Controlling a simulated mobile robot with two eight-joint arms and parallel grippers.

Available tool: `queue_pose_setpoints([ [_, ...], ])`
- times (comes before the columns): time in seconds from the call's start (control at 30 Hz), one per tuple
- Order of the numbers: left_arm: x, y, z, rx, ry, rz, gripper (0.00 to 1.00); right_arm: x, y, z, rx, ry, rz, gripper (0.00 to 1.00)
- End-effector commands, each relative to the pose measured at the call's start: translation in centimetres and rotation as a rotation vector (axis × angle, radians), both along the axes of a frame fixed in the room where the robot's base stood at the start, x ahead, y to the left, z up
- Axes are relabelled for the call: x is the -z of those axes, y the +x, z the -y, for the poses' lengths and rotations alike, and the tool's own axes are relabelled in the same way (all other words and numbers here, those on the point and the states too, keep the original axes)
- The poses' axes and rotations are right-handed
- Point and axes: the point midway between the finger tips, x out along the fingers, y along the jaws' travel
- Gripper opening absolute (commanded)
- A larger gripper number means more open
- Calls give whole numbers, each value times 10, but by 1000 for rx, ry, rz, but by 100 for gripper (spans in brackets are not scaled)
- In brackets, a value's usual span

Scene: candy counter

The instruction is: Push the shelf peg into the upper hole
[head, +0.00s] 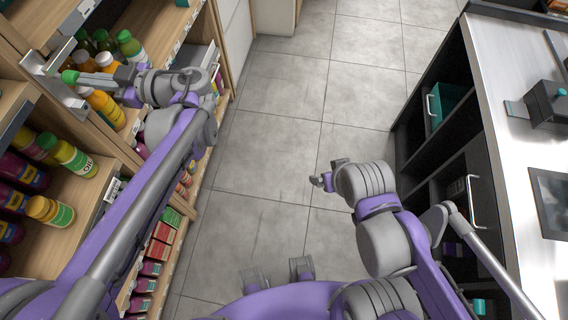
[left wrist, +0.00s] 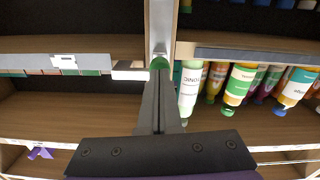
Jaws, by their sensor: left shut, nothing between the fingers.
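The green shelf peg (head: 70,76) is at the shelf upright on the left, in front of a metal bracket (head: 40,64). It also shows as a green end (left wrist: 159,63) on the upright in the left wrist view. My left gripper (head: 84,78) is shut and empty, its fingertips right at the peg; I cannot tell whether they touch it. It also shows from behind in the left wrist view (left wrist: 160,80). The holes are not visible. My right gripper (head: 322,181) hangs over the floor, away from the shelf; its jaw opening is unclear.
Shelves with bottles (head: 72,157) stand close below and beside my left arm. More bottles (left wrist: 240,80) show right of the upright in the left wrist view. A counter (head: 520,150) stands at the right. The tiled floor (head: 280,130) between is clear.

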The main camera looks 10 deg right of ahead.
Motion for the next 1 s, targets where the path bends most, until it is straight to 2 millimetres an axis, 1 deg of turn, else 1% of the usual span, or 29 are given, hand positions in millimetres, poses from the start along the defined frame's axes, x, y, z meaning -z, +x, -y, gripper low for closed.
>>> queue_pose_setpoints([
  [0.3,0,0,0,0,0,0,0,0,0,0,0,0,0,88],
  [0.7,0,3,-7,1,-1,0,0,-3,1,0,0,0,2,88],
  [0.87,0,2,-4,2,-1,0,0,-3,1,0,0,0,1,88],
  [1.0,0,-1,3,2,-1,0,0,-3,1,0,0,0,2,88],
])
